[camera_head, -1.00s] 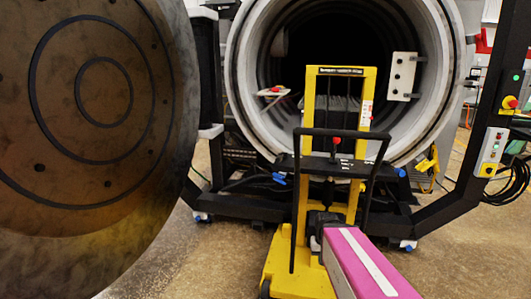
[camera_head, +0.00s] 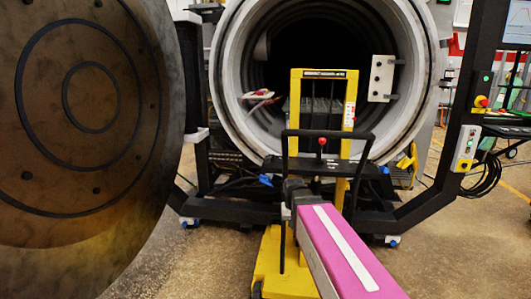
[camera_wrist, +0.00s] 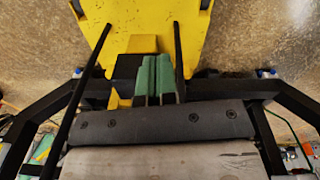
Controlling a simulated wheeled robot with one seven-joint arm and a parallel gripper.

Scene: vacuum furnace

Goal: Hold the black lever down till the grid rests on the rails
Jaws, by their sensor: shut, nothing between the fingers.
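A yellow lift truck (camera_head: 353,92) stands upright before the open furnace, with a black handle frame (camera_head: 330,133) and a red knob (camera_head: 322,141) above its dark console. I cannot clearly pick out the black lever. Grey, ribbed parts (camera_head: 320,113) show behind the mast. The grid and its contact with the rails cannot be made out. My gripper's green fingertips (camera_wrist: 160,72) show shut and empty in the wrist view, over the lift's yellow base (camera_wrist: 150,25) and between two black bars of its frame. In the head view my arm reaches the lift's near side; the fingertips are hidden.
The round furnace door (camera_head: 85,140) swings open at the left. The furnace mouth (camera_head: 225,75) is open behind the lift. A black post with control boxes (camera_head: 467,148) stands at right, with cables beside it. Bare floor shows at lower left and lower right.

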